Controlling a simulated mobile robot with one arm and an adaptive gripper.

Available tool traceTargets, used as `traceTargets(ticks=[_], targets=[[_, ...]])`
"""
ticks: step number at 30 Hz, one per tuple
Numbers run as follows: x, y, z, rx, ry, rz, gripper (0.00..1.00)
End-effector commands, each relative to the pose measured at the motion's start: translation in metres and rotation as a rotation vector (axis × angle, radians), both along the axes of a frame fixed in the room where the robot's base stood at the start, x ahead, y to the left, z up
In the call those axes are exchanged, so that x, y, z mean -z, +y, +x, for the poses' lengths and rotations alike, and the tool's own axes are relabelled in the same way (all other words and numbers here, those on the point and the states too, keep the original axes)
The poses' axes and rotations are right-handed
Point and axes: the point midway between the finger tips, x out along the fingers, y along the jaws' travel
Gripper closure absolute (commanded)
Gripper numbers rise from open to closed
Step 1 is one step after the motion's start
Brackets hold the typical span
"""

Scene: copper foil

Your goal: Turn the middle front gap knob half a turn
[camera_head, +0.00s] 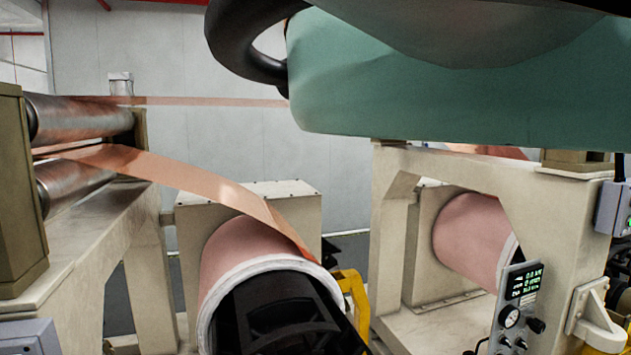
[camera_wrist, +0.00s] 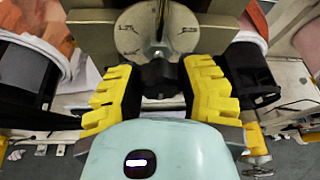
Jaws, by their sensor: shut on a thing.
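In the wrist view, a black knob (camera_wrist: 159,73) sits in front of a round grey metal dial plate (camera_wrist: 128,36) with dark marks and lettering too small to read. My gripper (camera_wrist: 158,85) has yellow ridged fingers, one on each side of the knob, and is shut on it. A thin dark upright part crosses the dial above the knob. Which of the gap knobs this is cannot be told from this view. In the head view, neither the knob nor the gripper shows; my teal arm covers the upper right.
In the head view, a copper strip (camera_head: 185,178) runs from steel rollers (camera_head: 85,118) to a pink-copper roll (camera_head: 235,248). Another roll (camera_head: 470,235) sits inside a beige frame at right. A grey control box (camera_head: 517,310) with a display and small knobs stands at lower right.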

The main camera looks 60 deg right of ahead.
Motion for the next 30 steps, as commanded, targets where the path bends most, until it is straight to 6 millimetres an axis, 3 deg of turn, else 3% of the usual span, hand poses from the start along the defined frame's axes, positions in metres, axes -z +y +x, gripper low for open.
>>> traceTargets(ticks=[17, 18, 26, 30], targets=[[0.0023, -0.0037, 0.0001, 0.008, -0.015, 0.027, 0.96], [0.0024, -0.0037, 0.0, 0.008, -0.015, 0.027, 0.56], [0.0014, -0.0019, 0.0001, 0.004, -0.017, 0.026, 0.29], [0.001, -0.0012, 0.0001, 0.003, -0.017, 0.026, 0.28]])
